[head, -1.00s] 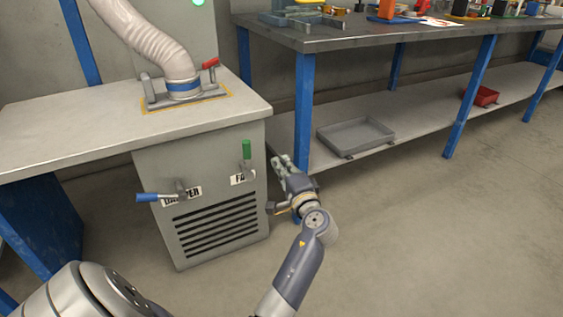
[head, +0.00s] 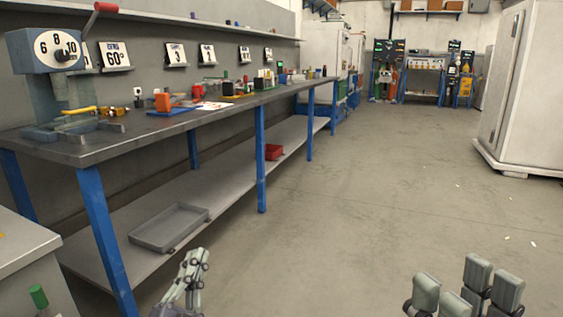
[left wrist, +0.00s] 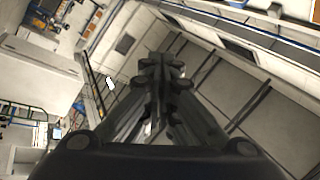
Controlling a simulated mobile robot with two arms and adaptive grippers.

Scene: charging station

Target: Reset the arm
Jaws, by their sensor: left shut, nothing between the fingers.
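My left gripper (head: 190,268) is at the bottom of the head view, left of centre, in front of the workbench's lower shelf. Its grey fingers are together and empty. The left wrist view shows the same fingers (left wrist: 160,75) meeting, tilted against walls and ceiling. My right gripper (head: 464,287) is at the bottom right of the head view, fingers upward, with a gap between them and nothing visible in it. Both grippers are apart from the furniture, over floor in the picture.
A long workbench (head: 150,130) with blue legs runs along the left wall. A white cabinet (head: 530,90) stands right. The middle floor is clear.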

